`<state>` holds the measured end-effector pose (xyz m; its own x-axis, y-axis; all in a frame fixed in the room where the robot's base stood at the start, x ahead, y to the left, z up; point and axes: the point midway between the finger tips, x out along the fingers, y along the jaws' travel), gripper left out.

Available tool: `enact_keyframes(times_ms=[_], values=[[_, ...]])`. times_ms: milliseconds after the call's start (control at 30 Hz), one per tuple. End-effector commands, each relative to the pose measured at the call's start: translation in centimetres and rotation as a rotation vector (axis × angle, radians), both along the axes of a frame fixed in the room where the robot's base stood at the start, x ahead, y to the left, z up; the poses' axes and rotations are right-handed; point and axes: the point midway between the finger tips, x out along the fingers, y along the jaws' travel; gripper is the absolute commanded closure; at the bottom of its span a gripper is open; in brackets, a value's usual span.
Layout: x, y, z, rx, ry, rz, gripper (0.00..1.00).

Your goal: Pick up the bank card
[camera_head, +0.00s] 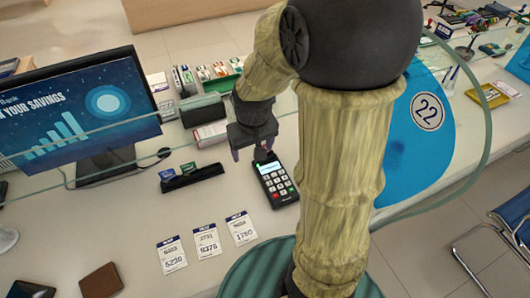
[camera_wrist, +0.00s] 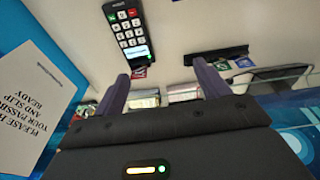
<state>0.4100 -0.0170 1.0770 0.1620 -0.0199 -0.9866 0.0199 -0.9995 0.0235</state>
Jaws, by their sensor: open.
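My gripper (camera_head: 253,153) is open above the counter, at the far end of the black card terminal (camera_head: 277,184). In the wrist view, its two purple fingers (camera_wrist: 160,70) stand apart with nothing held between them. The terminal (camera_wrist: 126,30) shows beyond them with its lit screen towards me. A small dark red and blue card-like piece (camera_wrist: 138,72) shows just past the screen end, near the left fingertip; I cannot tell whether it is the bank card. A black holder (camera_head: 193,178) left of the terminal carries a blue card (camera_head: 167,174) and a green card (camera_head: 188,168).
Three numbered paper slips (camera_head: 206,242) lie on the near counter. A monitor (camera_head: 80,105) stands at left, and a brown wallet-like item (camera_head: 101,281) lies in front. A clear glass screen (camera_head: 225,108) crosses the counter near my arm. A blue panel marked 22 (camera_head: 420,140) stands at right.

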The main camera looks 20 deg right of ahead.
Motion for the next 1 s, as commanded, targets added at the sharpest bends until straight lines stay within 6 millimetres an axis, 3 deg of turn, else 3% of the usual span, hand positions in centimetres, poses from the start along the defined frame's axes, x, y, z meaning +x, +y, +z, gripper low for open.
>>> enact_keyframes(times_ms=[33,200,400,600,1000], values=[[2.0,-0.8,-0.4,-0.002,0.019,-0.002,0.25],[7.8,-3.8,-1.0,-0.002,0.086,-0.002,0.25],[12.6,-7.9,-1.9,0.015,0.145,-0.018,0.25],[14.1,-9.5,-2.1,0.023,0.163,-0.026,0.25],[14.0,-9.4,-2.8,0.022,0.165,-0.025,0.25]])
